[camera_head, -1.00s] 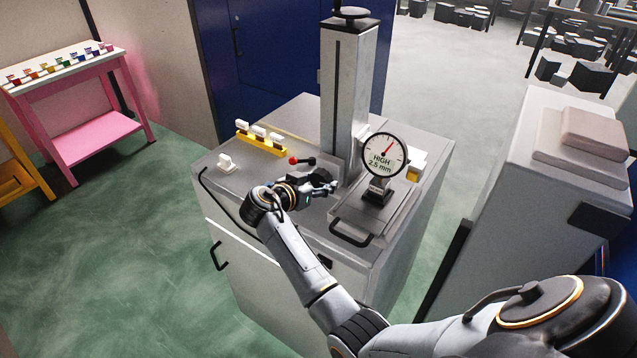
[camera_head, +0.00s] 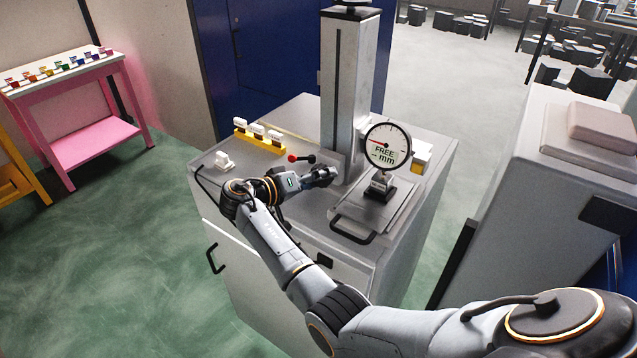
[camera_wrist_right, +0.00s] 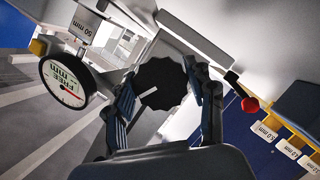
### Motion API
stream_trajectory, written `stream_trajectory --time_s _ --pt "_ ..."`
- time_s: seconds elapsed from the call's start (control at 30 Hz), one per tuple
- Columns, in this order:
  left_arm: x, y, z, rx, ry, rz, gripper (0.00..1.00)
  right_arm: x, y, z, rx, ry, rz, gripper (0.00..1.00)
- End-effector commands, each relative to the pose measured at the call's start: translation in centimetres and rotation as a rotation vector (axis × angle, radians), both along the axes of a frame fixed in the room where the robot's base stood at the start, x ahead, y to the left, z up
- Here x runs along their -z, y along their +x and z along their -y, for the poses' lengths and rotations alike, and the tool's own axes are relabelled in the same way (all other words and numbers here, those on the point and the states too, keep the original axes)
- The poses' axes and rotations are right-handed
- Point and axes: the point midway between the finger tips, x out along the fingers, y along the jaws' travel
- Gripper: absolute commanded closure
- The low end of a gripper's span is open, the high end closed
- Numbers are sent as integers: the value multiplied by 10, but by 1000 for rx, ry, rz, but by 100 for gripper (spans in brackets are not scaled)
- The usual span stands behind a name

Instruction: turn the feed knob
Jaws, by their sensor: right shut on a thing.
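The feed knob (camera_wrist_right: 160,84) is black with a scalloped rim and a white pointer line. It sits between the two fingers of my right gripper (camera_wrist_right: 168,98) in the wrist view, and the fingers are shut on it. In the head view my right gripper (camera_head: 328,174) is at the foot of the grey column (camera_head: 347,95), and the knob is hidden there. The dial gauge (camera_head: 387,146) stands just right of the gripper and reads FREE, with dashes before mm. It also shows in the wrist view (camera_wrist_right: 66,82). My left gripper is not in view.
A red-tipped lever (camera_head: 301,158) is close behind my right gripper. A yellow rack (camera_head: 258,140) holds white labelled blocks. A small white piece (camera_head: 224,161) lies at the cabinet top's left. A black handle (camera_head: 350,232) is in front of the gauge.

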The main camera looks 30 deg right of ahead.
Motion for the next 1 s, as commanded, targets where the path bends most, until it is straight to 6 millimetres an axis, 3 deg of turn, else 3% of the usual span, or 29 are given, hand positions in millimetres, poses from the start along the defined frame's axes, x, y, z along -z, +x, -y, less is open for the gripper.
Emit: stream_trajectory --time_s 0.4,1.0 --pt "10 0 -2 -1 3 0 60 -2 1 2 0 -87 -197 77" --pt "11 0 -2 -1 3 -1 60 -3 1 2 0 -102 -231 77"
